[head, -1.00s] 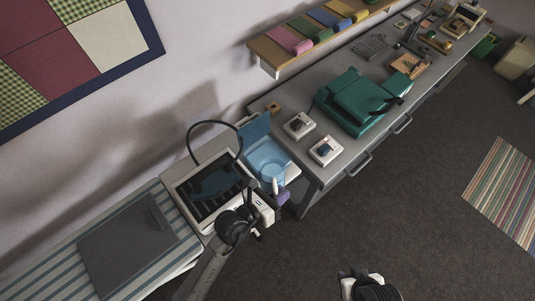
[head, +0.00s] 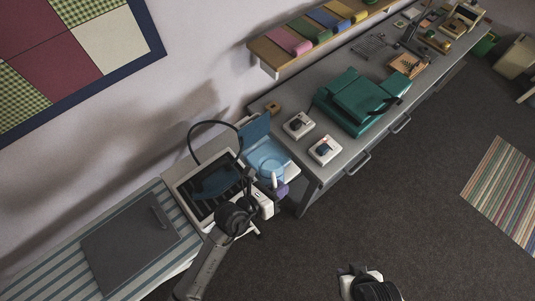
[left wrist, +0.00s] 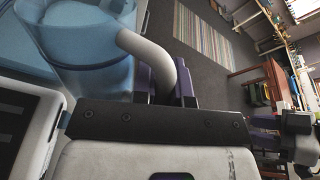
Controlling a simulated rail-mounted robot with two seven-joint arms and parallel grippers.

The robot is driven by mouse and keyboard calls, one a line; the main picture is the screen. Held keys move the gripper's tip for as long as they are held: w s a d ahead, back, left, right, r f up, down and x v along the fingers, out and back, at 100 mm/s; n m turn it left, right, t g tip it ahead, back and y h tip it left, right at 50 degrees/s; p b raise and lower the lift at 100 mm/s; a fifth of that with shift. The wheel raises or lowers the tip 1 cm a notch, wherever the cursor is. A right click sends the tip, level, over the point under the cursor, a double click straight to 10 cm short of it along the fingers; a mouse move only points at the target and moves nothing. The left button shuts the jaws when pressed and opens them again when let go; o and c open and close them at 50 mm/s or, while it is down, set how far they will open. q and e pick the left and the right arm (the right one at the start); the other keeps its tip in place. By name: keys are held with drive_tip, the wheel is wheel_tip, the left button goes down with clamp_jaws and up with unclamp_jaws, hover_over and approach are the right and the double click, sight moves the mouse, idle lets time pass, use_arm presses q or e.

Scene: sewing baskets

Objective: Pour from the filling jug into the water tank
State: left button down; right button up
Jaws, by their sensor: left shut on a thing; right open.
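The filling jug (head: 270,169) is translucent blue with a pale handle. It is above or at the front of the light blue water tank (head: 260,154), whose blue lid (head: 254,130) stands up. My left gripper (head: 279,191) is shut on the jug's handle. In the left wrist view the purple fingers (left wrist: 168,88) clasp the pale handle (left wrist: 148,48), with the jug body (left wrist: 92,58) to their left. I cannot tell the jug's tilt or whether liquid runs. My right gripper (head: 358,272) is open and empty above the floor, at the bottom of the head view.
A white-framed machine with a dark ribbed top (head: 208,190) and a black hose (head: 192,140) stands left of the tank. Two small white boxes (head: 298,125) and a green case (head: 356,103) sit on the grey bench to the right. A striped ironing surface (head: 60,262) lies left.

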sight(271, 174)
use_arm(q)
drive_tip(key=shift+w+r, duration=0.15)
drive_tip(key=shift+w, duration=0.05)
drive_tip(key=shift+w+a+r+n+g+p, duration=0.1)
drive_tip(key=shift+w+r+n+g+p, duration=0.3)
drive_tip(key=shift+w+p, duration=0.25)
drive_tip(key=shift+w+a+n+g, duration=0.1)
drive_tip(key=shift+w+n+g, duration=0.2)
drive_tip(key=shift+w+n, duration=0.1)
drive_tip(key=shift+w+f+g+p, duration=0.1)
drive_tip(key=shift+w+g+p, duration=0.1)
drive_tip(key=shift+g+p, duration=0.15)
drive_tip(key=shift+w+a+n+g+p, duration=0.1)
drive_tip(key=shift+w+n+g+p, duration=0.2)
drive_tip(key=shift+n, duration=0.2)
drive_tip(key=shift+w+n+g+y, duration=0.25)
drive_tip(key=shift+w+n+y, duration=0.05)
idle(0.3)
drive_tip(key=shift+w+a+p, duration=0.1)
drive_tip(key=shift+w+p, duration=0.2)
idle(0.8)
